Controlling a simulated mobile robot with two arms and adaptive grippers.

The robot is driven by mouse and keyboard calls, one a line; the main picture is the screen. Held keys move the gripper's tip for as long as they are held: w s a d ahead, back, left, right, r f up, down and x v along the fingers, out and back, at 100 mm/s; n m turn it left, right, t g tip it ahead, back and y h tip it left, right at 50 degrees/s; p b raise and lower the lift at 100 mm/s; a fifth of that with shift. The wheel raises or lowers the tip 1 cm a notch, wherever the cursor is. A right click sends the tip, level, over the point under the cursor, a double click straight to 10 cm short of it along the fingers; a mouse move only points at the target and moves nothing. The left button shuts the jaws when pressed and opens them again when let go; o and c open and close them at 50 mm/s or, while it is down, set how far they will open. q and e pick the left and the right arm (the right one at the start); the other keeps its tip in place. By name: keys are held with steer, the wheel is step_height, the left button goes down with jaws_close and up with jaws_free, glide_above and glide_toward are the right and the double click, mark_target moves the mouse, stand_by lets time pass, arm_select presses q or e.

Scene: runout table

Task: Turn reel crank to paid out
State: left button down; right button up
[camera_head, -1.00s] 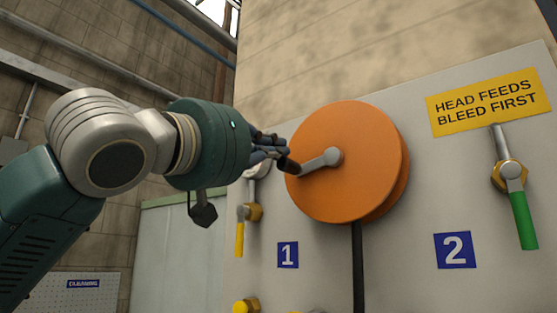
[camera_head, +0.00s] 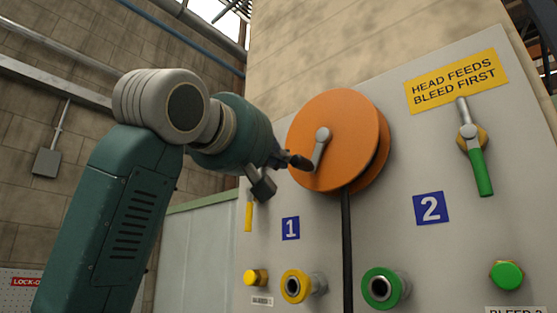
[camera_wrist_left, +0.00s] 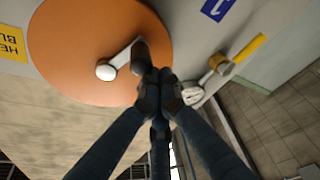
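The orange reel (camera_head: 350,125) is mounted on the grey panel. Its grey crank arm (camera_head: 320,149) points down and slightly left from the hub, with a dark handle (camera_head: 300,162) at its end. My left gripper (camera_head: 287,160) reaches in from the left, its fingers closed together at the handle's outer end. In the left wrist view the fingertips (camera_wrist_left: 158,84) meet around the end of the dark handle (camera_wrist_left: 141,60), beside the orange reel (camera_wrist_left: 85,45). The fingers partly hide the grip. My right gripper is not in view.
A dark hose or strap (camera_head: 347,240) hangs from the reel. A green-handled valve (camera_head: 478,160) is to the right, under a yellow sign (camera_head: 456,82). Yellow (camera_head: 297,286) and green (camera_head: 380,288) couplings stick out below. A yellow-handled valve (camera_head: 249,215) sits just below my left wrist.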

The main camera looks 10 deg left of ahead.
mark_target(295, 164)
arm_select(q)
steer(key=d+n, duration=0.1)
steer(key=s+d+f+n+b, duration=0.1)
steer(key=n, duration=0.1)
steer(key=shift+s+f+n+g+y, duration=0.1)
steer(key=shift+f+n+g+y, duration=0.05)
steer(key=shift+n+g+y, duration=0.2)
steer(key=shift+s+d+f+b, duration=0.1)
steer(key=shift+s+d+b, duration=0.1)
steer(key=shift+b, duration=0.2)
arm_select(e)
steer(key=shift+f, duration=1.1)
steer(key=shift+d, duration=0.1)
